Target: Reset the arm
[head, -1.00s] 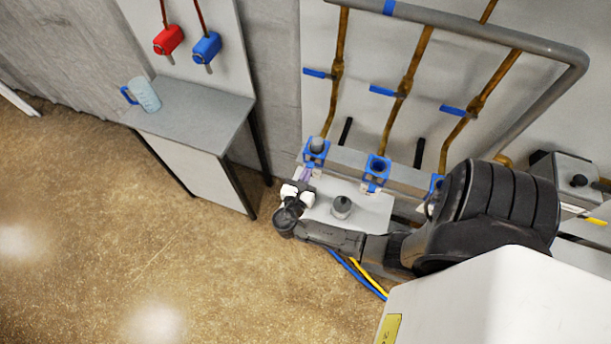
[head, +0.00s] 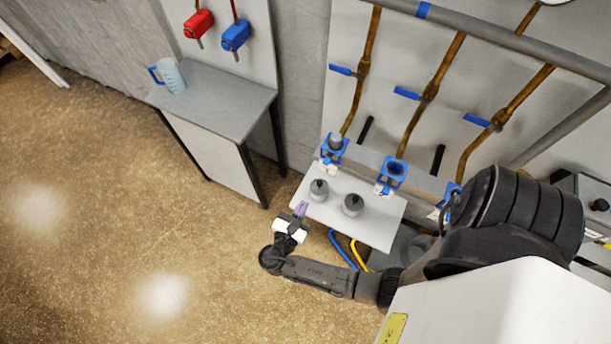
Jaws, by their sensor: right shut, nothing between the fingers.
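My right gripper (head: 300,211) is shut and empty. It is at the front left edge of a small light grey shelf (head: 375,229), with its purplish fingers pointing toward the blue-clamped fittings. My right arm reaches in from the lower right, bent at the wrist. My left gripper is not in view.
Two grey cylindrical pieces, a left one (head: 319,190) and a right one (head: 352,205), stand on the shelf. Blue clamps (head: 334,147) sit behind it below brass pipes (head: 361,85) with blue levers. A side table (head: 215,100) holds a measuring jug (head: 171,76). Open floor lies left.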

